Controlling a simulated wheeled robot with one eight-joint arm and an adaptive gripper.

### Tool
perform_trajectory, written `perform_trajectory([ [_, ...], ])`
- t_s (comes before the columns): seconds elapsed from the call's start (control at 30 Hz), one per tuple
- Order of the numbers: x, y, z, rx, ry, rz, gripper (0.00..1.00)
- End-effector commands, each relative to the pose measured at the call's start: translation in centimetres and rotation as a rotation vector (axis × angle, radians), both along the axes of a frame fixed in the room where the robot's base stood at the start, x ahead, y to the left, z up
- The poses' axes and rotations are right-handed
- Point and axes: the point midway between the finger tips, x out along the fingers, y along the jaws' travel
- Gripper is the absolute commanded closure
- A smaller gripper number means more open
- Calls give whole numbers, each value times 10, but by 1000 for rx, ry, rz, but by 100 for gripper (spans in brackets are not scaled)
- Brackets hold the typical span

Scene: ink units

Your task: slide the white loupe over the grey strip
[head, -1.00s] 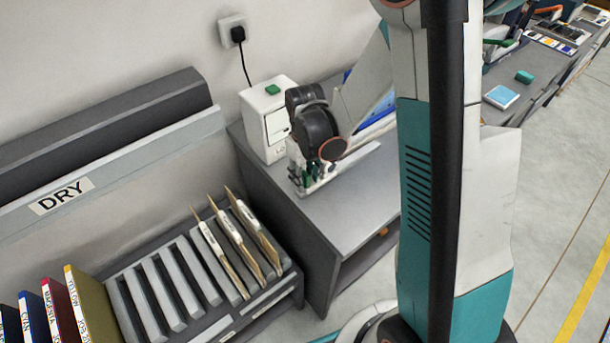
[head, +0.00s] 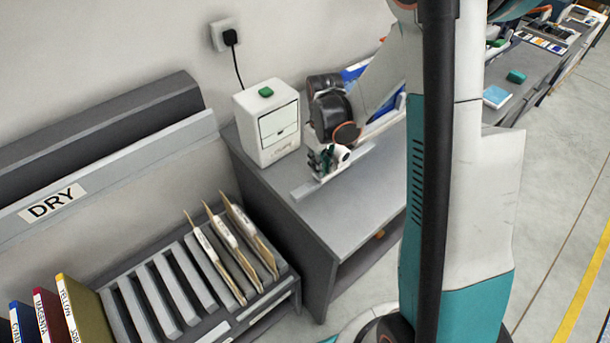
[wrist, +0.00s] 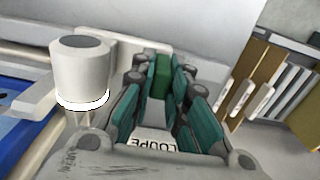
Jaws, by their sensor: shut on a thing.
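The white loupe (head: 342,154) is small and partly hidden by my gripper in the head view. In the wrist view a white barrel with a grey top (wrist: 80,68) stands left of the fingers, with a bright ring at its foot. A white label reading LOUPE (wrist: 152,144) shows between the fingers. My gripper (head: 322,170) is shut on the loupe, low over the table; its teal fingers also show in the wrist view (wrist: 160,110). The grey strip (head: 304,189) lies on the table, its near left end bare. Whether the loupe touches the strip I cannot tell.
A white box with a green button (head: 266,124) stands behind and left of my gripper. A blue tray (wrist: 22,125) lies beyond the strip. The DRY rack (head: 170,285) with several boards stands at the left. The front of the grey table (head: 345,215) is clear.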

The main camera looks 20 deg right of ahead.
Motion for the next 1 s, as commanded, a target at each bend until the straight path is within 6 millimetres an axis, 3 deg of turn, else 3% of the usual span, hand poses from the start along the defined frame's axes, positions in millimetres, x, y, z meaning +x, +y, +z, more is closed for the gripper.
perform_trajectory([
  [0.2, 18, -58, -1, 0, 0, -5, 100],
  [0.4, 30, -94, -1, 0, 0, -3, 100],
  [0.6, 36, -112, 0, 0, 0, -1, 100],
  [1.0, 38, -116, 1, -3, -2, -1, 100],
])
